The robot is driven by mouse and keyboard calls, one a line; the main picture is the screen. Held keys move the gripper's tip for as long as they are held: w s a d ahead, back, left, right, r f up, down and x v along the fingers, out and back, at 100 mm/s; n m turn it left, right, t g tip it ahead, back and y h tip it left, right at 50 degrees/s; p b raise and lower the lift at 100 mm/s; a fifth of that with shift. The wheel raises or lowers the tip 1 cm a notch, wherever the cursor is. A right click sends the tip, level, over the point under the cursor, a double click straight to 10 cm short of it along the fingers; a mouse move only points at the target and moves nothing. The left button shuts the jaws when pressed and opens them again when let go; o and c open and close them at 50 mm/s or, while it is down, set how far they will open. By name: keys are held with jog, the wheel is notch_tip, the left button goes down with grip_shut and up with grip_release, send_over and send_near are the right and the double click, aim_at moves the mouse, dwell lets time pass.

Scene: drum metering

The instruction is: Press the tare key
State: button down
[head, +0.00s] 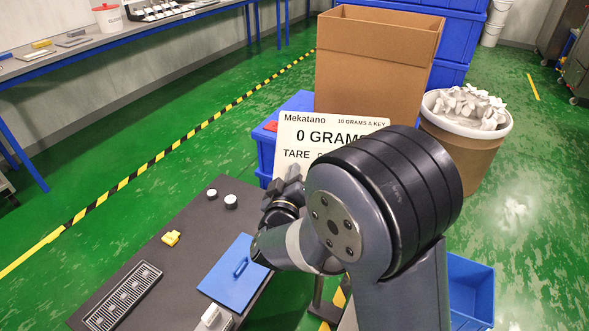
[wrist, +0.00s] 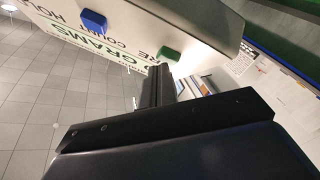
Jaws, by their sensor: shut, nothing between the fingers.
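The display panel (head: 300,133) reads "0 GRAMS", with "TARE" at the left of its lower line; my arm hides its right part. In the wrist view the panel (wrist: 200,18) appears tilted, with a green key (wrist: 169,54) at the TARE end of the lettering and a blue key (wrist: 93,20) farther along. My gripper (head: 292,175) is at the panel's lower left in the head view. In the wrist view its shut, empty fingers (wrist: 155,84) point up close to the green key. I cannot tell whether they touch it.
A dark table (head: 190,230) holds a blue lidded plate (head: 235,272), a yellow piece (head: 171,238), small black-and-white weights (head: 230,201) and a drain grille (head: 123,296). A cardboard box (head: 372,75) and a drum of white pieces (head: 465,125) stand behind the panel.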

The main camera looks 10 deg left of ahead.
jog(key=shift+s+r+p, duration=0.35)
jog(key=shift+s+r, duration=0.1)
jog(key=s+r+p, duration=0.3)
jog(key=shift+s+r, duration=0.25)
jog(key=shift+s, duration=0.05)
jog(key=shift+w+f, duration=0.1)
dwell(0.8)
jog(key=s+r+p, duration=0.2)
jog(key=r, duration=0.1)
jog(key=shift+s, duration=0.4)
